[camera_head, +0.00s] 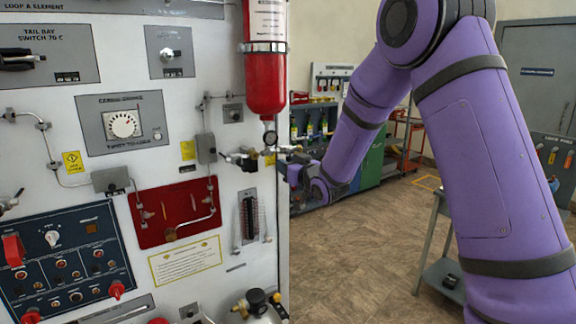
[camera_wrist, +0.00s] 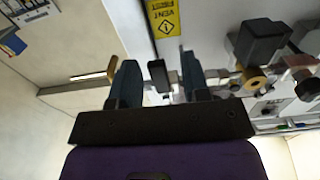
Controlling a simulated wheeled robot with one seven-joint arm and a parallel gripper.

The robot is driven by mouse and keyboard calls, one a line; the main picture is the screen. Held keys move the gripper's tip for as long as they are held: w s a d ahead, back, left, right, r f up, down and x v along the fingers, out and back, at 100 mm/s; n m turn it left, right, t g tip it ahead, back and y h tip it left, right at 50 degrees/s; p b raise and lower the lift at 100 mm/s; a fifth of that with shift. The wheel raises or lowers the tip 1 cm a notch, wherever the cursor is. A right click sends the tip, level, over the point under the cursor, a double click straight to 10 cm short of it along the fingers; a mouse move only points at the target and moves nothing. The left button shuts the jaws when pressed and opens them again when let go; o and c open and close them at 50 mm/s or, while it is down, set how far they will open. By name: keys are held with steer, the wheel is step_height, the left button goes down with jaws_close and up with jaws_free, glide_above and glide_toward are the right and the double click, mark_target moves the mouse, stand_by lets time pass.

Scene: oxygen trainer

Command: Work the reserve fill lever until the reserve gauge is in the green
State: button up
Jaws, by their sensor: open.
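A red reserve cylinder (camera_head: 266,75) hangs at the panel's right edge, with a small round gauge (camera_head: 269,138) under it. The gauge's needle and green band are too small to read. Metal valve fittings (camera_head: 240,158) stick out beside the gauge. My gripper (camera_head: 288,158) is at these fittings, partly hidden in the head view. In the wrist view my gripper (camera_wrist: 156,66) is open, with a dark-ended lever-like part (camera_wrist: 157,74) showing between its fingers. I cannot tell whether the fingers touch it, or surely that it is the fill lever.
A yellow "VENT FIRST" label (camera_wrist: 162,17) is close beyond the fingers. A black block (camera_wrist: 261,40) and brass fitting (camera_wrist: 252,78) stand right of them. The panel (camera_head: 210,285) fills the left of the head view; open floor (camera_head: 350,250) lies to its right.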

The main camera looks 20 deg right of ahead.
steer(key=v, duration=1)
steer(key=shift+d, duration=0.1)
stand_by(0.7)
